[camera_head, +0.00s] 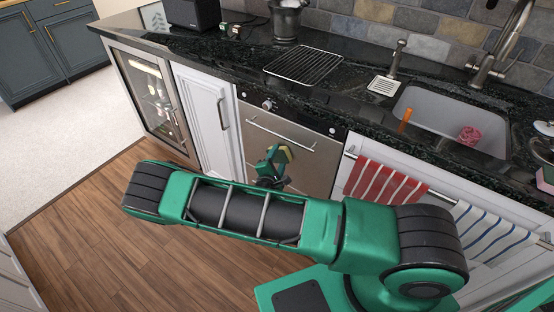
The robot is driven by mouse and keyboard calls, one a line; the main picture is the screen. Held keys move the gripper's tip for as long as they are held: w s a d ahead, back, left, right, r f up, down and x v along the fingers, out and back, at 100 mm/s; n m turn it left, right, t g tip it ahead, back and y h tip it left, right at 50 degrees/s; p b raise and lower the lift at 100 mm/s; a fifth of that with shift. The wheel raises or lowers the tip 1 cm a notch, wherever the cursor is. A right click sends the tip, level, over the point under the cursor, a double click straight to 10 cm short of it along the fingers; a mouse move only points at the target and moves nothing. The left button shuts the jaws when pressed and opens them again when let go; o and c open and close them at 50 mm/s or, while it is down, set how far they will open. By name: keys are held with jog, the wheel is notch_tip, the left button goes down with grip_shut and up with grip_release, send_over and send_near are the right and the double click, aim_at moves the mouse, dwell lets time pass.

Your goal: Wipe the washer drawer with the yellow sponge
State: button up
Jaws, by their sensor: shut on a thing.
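The washer drawer (258,132) is a stainless steel front with a bar handle and a knob, set under the black counter. My gripper (277,158) is in front of the drawer's steel face. It is shut on the yellow sponge (287,154), of which only a small part shows beside the green fingers. I cannot tell whether the sponge touches the steel. My green arm crosses the lower middle of the view and hides the floor below.
The counter above holds a wire rack (304,65), a sink (440,118) and a dark pot (285,20). A red striped towel (385,185) and a blue striped towel (490,233) hang at right. A glass-door cooler (155,95) stands left. Wood floor (90,240) is clear at left.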

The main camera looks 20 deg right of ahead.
jog(key=shift+s+a+f, duration=0.1)
jog(key=shift+s+a, duration=0.75)
jog(key=shift+a, duration=0.3)
jog(key=shift+s+a, duration=0.85)
jog(key=shift+a, duration=0.3)
jog(key=shift+a, duration=0.1)
jog(key=shift+s+a, duration=0.85)
jog(key=shift+a, duration=0.25)
jog(key=shift+d, duration=0.1)
jog(key=shift+w+d+r, duration=0.35)
jog(key=shift+w+d, duration=0.35)
jog(key=shift+d, duration=0.2)
jog(key=shift+w+d+r, duration=0.3)
jog(key=shift+w+d, duration=0.35)
jog(key=shift+d, duration=0.3)
jog(key=shift+w+d+r, duration=0.35)
jog(key=shift+w+d, duration=0.35)
jog(key=shift+d, duration=0.2)
jog(key=shift+w+d, duration=0.6)
jog(key=shift+d, duration=0.2)
jog(key=shift+s, duration=0.1)
